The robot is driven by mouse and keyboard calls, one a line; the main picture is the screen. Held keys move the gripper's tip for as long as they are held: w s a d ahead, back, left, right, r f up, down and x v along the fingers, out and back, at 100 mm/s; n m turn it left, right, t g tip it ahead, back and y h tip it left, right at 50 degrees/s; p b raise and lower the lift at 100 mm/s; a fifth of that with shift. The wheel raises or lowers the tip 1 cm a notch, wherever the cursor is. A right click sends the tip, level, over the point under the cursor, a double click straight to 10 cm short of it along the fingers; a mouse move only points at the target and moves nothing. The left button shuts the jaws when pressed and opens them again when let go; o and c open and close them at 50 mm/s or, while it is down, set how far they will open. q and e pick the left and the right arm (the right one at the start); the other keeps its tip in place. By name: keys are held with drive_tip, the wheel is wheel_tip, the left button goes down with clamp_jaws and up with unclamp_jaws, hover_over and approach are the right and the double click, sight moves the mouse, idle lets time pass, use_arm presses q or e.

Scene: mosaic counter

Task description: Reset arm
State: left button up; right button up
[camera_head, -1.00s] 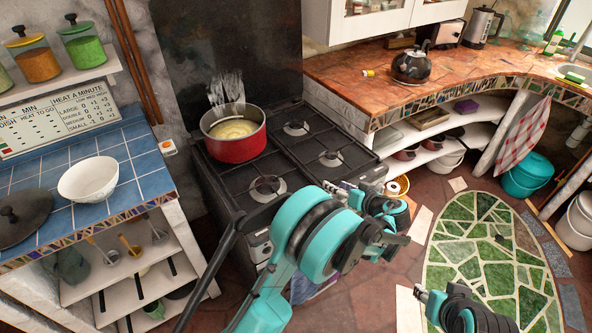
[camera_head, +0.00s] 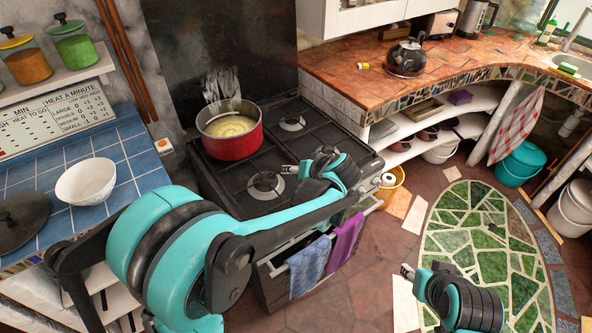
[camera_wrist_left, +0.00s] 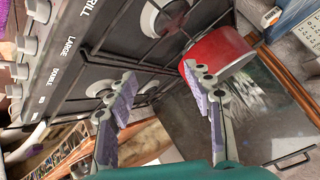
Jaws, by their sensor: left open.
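My left gripper (camera_head: 290,168) reaches over the front right part of the stove, with my turquoise left arm bent in from the lower left. In the left wrist view its two purple-padded fingers (camera_wrist_left: 165,92) are spread apart with nothing between them. The stove top lies beyond them. The red pot (camera_head: 234,136) stands on the back left burner, apart from the gripper; it also shows in the left wrist view (camera_wrist_left: 222,56). My right gripper (camera_head: 407,271) is at the lower right, too small to tell whether it is open.
The black stove (camera_head: 240,180) stands between the blue tiled counter (camera_head: 125,150) and the orange counter (camera_head: 340,75). A white bowl (camera_head: 86,181) sits on the blue counter. Blue and purple towels (camera_head: 308,264) hang on the oven front. The kettle (camera_head: 407,58) is at the back right.

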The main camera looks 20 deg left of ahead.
idle(0.4)
use_arm(q)
drive_tip(key=s+a+r+m+h, duration=0.1)
drive_tip(key=s+m+h, duration=0.2)
drive_tip(key=s, duration=2)
drive_tip(key=h, duration=0.3)
drive_tip(key=shift+s+a+r+h, duration=0.15)
drive_tip(key=shift+s+a+h, duration=0.2)
drive_tip(key=shift+s+h, duration=0.05)
drive_tip(key=shift+c, duration=0.3)
